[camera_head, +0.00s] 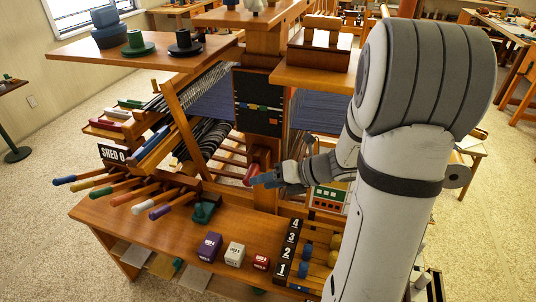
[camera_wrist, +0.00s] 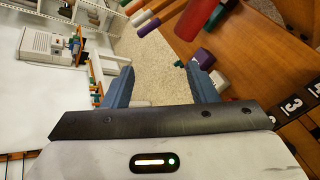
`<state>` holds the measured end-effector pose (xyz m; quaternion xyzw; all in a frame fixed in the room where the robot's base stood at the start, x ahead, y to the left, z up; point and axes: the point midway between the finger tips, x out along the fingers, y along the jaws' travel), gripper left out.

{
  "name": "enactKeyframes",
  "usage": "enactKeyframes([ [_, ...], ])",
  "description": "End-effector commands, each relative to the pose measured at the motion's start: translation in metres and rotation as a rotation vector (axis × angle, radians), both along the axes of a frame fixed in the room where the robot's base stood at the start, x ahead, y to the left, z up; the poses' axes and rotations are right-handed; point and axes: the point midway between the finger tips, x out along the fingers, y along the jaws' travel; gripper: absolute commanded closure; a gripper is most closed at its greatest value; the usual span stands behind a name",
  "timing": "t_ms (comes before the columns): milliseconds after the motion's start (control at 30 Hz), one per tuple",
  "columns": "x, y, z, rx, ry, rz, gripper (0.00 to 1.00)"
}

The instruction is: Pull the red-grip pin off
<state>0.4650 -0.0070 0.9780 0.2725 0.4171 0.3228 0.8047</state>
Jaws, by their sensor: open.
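A red cylindrical grip (camera_head: 251,174), which looks like the red-grip pin, sticks out at the loom's middle post, just above the bench. In the wrist view a large red cylinder (camera_wrist: 200,18) shows at the top, beyond my right-hand finger. My gripper (camera_head: 262,180) is beside the red grip in the head view, very close to it; I cannot tell whether they touch. In the wrist view my gripper (camera_wrist: 160,82) has its fingers spread wide, with only floor between them. The pin's shaft and where it seats are hidden.
Several coloured levers (camera_head: 130,192) stick out at the left beside the SHED sign (camera_head: 113,155). Purple (camera_head: 210,247), white (camera_head: 235,254) and red (camera_head: 261,262) blocks stand on the bench (camera_head: 150,228), near a numbered black strip (camera_head: 287,250).

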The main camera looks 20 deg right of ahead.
Motion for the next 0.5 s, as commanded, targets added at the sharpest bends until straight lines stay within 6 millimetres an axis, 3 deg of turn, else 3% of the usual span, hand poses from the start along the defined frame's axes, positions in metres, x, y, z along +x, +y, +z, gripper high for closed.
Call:
enactKeyframes([
  [100, 0.025, -0.03, -0.012, 0.208, 0.147, -0.254, 0.48],
  [233, 0.037, -0.047, -0.017, 0.332, 0.224, -0.39, 0.48],
  [367, 0.044, -0.049, -0.022, 0.369, 0.245, -0.427, 0.48],
  [500, 0.053, -0.039, -0.029, 0.367, 0.244, -0.425, 0.48],
])
